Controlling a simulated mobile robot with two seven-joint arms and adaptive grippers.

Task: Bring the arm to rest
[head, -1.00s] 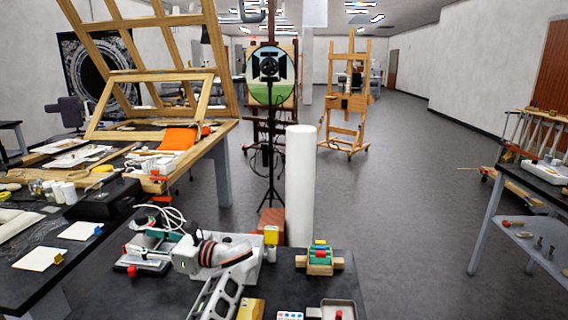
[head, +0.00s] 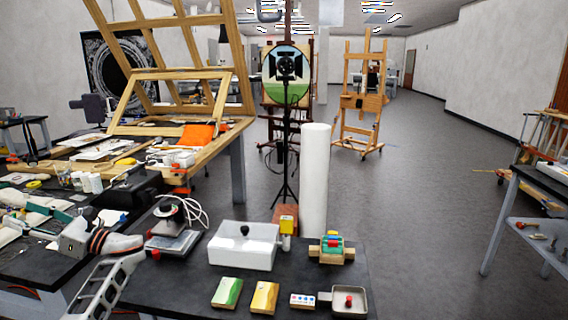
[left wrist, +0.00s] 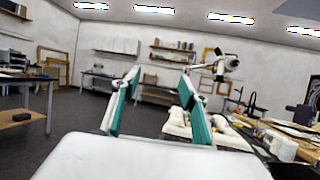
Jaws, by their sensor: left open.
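My left arm comes in from the lower left of the head view. My left gripper (head: 28,213) is at the far left edge, over the left workbench, and points left. In the left wrist view the teal finger pads of my left gripper (left wrist: 157,103) stand well apart, with nothing between them. The gripper is open and empty. Whether it touches anything on the bench is hard to tell. My right gripper does not show in either view.
A white column (head: 314,180) and a lamp stand (head: 287,130) rise behind. Open floor (head: 420,220) lies right.

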